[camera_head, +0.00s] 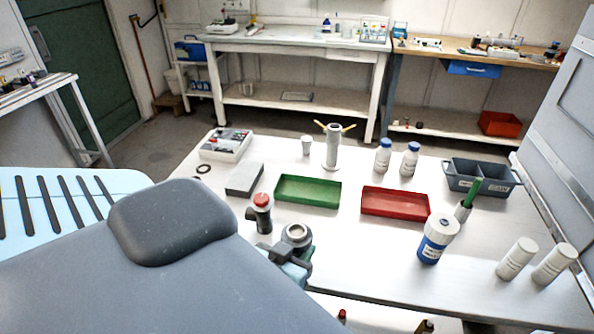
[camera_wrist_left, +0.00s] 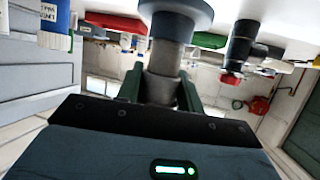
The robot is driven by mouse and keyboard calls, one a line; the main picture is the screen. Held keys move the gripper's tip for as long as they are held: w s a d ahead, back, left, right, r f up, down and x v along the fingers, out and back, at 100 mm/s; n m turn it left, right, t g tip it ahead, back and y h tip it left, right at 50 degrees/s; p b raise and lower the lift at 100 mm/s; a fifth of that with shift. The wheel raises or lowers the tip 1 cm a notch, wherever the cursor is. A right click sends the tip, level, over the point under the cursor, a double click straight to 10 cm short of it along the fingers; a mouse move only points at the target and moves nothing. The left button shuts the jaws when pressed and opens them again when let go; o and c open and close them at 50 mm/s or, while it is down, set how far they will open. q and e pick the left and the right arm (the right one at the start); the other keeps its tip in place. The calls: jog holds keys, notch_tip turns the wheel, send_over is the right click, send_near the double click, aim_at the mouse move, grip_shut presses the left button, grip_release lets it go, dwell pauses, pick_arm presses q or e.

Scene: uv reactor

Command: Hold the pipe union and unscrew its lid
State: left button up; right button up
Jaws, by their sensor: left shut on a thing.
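The pipe union (camera_head: 297,234) is a grey round fitting with a wide ring-shaped top, near the table's front edge in the head view. My left gripper (camera_head: 298,254) is shut on it. In the left wrist view, which is upside down, the two dark green fingers grip the grey body of the union (camera_wrist_left: 164,88) from both sides. A wide blue-grey flange (camera_wrist_left: 177,14) sits at its far end, cut by the frame's top edge. Whether the flange touches the table is not clear. My right gripper is not in view.
A dark pipe piece with a red cap (camera_head: 261,200) stands just left of the union. Green (camera_head: 307,204) and red (camera_head: 396,214) trays lie behind it. A blue-labelled bottle (camera_head: 437,245) stands to the right. The tabletop between union and bottle is clear.

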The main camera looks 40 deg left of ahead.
pick_arm(q)
jog(key=o, duration=0.4)
grip_shut()
jog(key=w+d+r+m+h, duration=0.3)
jog(key=w+d, duration=0.3)
jog(key=d, duration=0.3)
jog(key=shift+r+t+h, duration=0.3)
jog(key=shift+h, duration=0.1)
jog(key=w+d+m+g+h, duration=0.1)
jog(key=w+d+m+h, duration=0.2)
jog(key=d, duration=0.5)
jog(key=w+d+m+g+h, duration=0.2)
jog(key=w+d+m+h, duration=0.1)
jog(key=d+m+h, duration=0.2)
jog(key=d+r, duration=0.1)
jog(key=d, duration=0.1)
jog(key=shift+d+h, duration=0.35)
jog(key=shift+h, duration=0.05)
